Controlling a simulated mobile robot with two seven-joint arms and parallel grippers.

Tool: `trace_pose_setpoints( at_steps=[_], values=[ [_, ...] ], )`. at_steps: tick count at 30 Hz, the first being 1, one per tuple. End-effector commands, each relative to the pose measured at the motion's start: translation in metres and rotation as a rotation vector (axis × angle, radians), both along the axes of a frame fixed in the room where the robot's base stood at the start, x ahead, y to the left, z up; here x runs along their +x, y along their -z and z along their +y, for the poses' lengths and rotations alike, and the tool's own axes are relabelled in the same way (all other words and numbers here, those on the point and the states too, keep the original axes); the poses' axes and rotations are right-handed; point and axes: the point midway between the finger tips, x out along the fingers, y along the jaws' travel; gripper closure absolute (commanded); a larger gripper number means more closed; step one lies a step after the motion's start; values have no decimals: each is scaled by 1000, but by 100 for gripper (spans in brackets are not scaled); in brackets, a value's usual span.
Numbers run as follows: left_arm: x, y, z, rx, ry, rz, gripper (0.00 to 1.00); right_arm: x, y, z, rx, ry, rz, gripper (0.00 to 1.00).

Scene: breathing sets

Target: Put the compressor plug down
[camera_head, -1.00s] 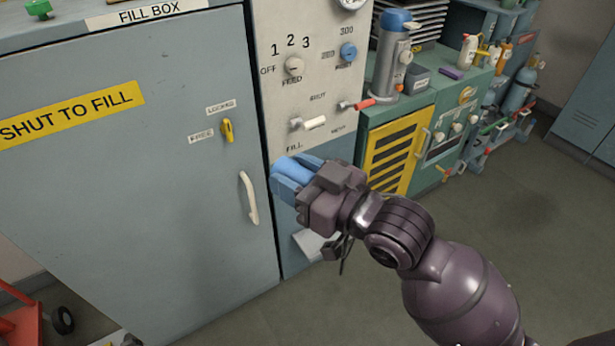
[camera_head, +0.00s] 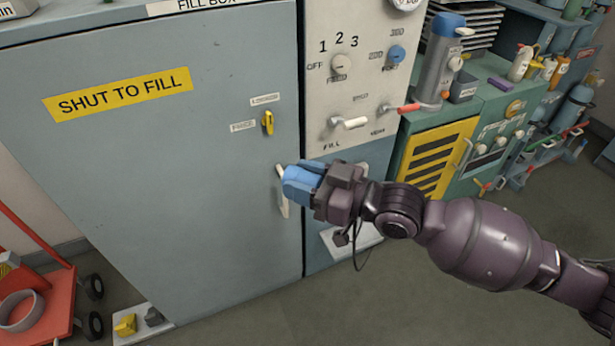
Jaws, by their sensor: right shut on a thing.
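My right gripper (camera_head: 298,182) is shut, its jaws in front of the right edge of the grey fill box door. A blue piece shows at its jaws; I take it for the compressor plug (camera_head: 299,177), but fingers and plug are hard to tell apart. The white door handle (camera_head: 283,190) is partly hidden behind the jaws; I cannot tell whether they touch. A dark cord (camera_head: 362,250) hangs below the wrist. My left gripper is not in view.
The control panel (camera_head: 320,100) has a feed knob and levers. A green bench (camera_head: 480,110) with a grey flask (camera_head: 438,75) stands to the right. A red cart (camera_head: 40,260) and a floor tray (camera_head: 165,336) with small yellow and grey pieces are at lower left. Floor at lower middle is clear.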

Motion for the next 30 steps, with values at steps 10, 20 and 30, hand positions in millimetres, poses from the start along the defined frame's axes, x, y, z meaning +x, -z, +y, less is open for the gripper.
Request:
trace_pose_setpoints(
  at_steps=[10,20,30],
  values=[
    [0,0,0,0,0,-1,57,0,1,0,-5,-52,-7,94],
    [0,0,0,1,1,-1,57,-2,1,-9,-3,-143,-7,94],
    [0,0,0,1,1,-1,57,-3,0,-18,-2,-239,-7,94]
  ],
)
